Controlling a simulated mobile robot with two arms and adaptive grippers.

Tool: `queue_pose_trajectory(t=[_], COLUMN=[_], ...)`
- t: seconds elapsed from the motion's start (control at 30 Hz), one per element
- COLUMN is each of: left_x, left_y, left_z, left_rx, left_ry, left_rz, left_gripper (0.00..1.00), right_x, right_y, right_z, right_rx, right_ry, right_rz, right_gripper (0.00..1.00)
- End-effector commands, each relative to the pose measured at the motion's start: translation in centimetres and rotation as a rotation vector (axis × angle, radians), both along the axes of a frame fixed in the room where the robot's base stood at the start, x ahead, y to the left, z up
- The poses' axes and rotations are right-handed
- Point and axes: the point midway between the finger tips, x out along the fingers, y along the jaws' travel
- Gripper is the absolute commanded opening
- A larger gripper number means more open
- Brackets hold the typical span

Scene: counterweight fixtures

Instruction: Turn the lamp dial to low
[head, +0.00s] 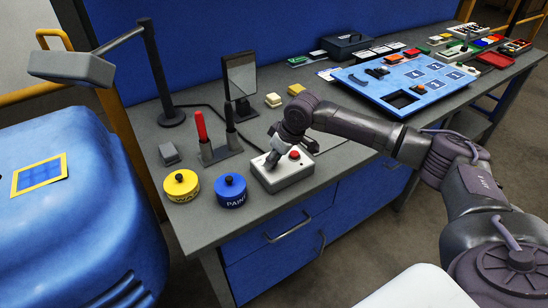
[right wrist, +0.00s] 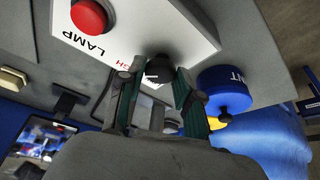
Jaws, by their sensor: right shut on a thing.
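The lamp control box (head: 285,178), a white box with a red button (head: 294,155), sits near the front edge of the grey bench. In the right wrist view the box (right wrist: 135,22) shows the words LAMP and HIGH, its red button (right wrist: 89,17) and the black dial (right wrist: 160,70). A small white pointer mark shows by the dial; its exact setting is hard to read. The desk lamp's grey head (head: 72,67) hangs at the left. My left gripper is not in view.
A yellow tin (head: 181,186) and a blue PAINT tin (head: 230,191) stand just left of the box. Behind are red- and black-handled tools (head: 202,127) in a holder and a mirror (head: 240,75). A blue board (head: 400,80) lies to the right.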

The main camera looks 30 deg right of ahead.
Motion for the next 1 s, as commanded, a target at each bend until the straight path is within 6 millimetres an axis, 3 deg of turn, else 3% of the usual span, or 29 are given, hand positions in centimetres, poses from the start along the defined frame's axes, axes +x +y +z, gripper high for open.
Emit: queue_pose_trajectory(t=[0.27, 0.53, 1.0], left_x=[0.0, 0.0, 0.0], left_y=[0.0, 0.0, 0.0], left_z=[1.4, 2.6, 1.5], left_rx=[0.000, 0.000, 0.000], left_ry=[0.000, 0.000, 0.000], left_rz=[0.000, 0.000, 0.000], left_gripper=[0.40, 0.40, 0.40], right_x=[0.0, 0.2, 0.5], right_y=[-0.1, -0.2, -0.3], right_z=[0.2, 0.1, -0.2], right_rx=[0.003, 0.005, 0.006], right_ry=[0.003, 0.003, 0.000], right_rz=[0.111, 0.338, 0.787], right_gripper=[0.00, 0.00, 0.00])
